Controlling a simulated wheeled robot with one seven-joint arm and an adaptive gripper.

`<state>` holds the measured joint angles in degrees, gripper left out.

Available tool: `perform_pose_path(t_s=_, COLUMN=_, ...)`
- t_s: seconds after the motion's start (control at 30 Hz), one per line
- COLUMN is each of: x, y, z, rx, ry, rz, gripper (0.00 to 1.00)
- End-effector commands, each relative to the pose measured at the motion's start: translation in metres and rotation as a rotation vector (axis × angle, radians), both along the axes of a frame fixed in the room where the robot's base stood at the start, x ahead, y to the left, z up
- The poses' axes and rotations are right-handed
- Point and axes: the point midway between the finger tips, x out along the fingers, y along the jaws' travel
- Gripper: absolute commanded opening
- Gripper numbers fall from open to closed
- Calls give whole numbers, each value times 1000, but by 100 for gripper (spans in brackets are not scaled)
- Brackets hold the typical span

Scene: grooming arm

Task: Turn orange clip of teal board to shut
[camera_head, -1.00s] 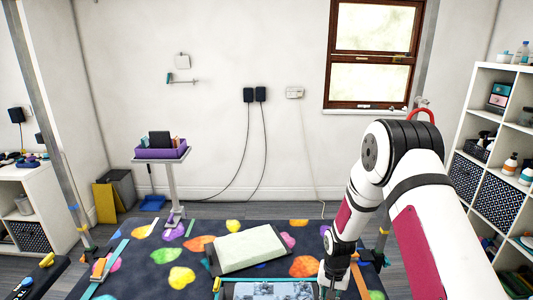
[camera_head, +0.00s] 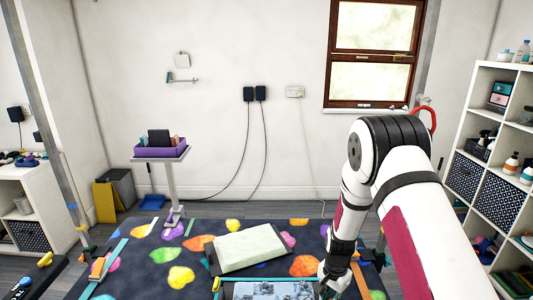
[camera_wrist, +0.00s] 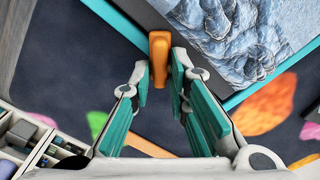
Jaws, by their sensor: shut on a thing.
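The teal board (camera_wrist: 118,22) shows in the wrist view by its teal edge, with a grey picture of rough, rock-like shapes on it. In the head view its teal rim (camera_head: 262,279) shows at the bottom edge of the picture. The orange clip (camera_wrist: 159,48) is at the board's corner in the wrist view, its length running nearly upright in the picture. My gripper (camera_wrist: 160,72) is shut on the clip, one finger on each side. In the head view my gripper (camera_head: 328,284) is at the board's right side, and the held clip cannot be made out.
A pale green cushion (camera_head: 249,249) lies behind the board on the dark spotted mat (camera_head: 140,268). A small yellow-orange piece (camera_head: 216,284) is at the board's left corner. A stand with a purple tray (camera_head: 161,153) is at the back left. White shelves (camera_head: 477,112) stand at the right.

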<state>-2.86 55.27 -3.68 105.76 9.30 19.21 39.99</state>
Motion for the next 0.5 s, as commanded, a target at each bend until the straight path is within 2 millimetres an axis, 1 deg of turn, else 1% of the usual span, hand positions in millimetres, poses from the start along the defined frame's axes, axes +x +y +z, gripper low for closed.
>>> perform_pose_path(t_s=0.1, x=0, y=-1, z=-1, rx=-3, ry=0, rz=-142, gripper=0)
perform_pose_path(t_s=0.17, x=0, y=-1, z=-1, rx=-2, ry=1, rz=-192, gripper=0)
perform_pose_path(t_s=0.43, x=0, y=-1, z=0, rx=-1, ry=0, rz=-217, gripper=0)
perform_pose_path(t_s=0.5, x=0, y=-1, z=-1, rx=-2, ry=1, rz=-273, gripper=0)
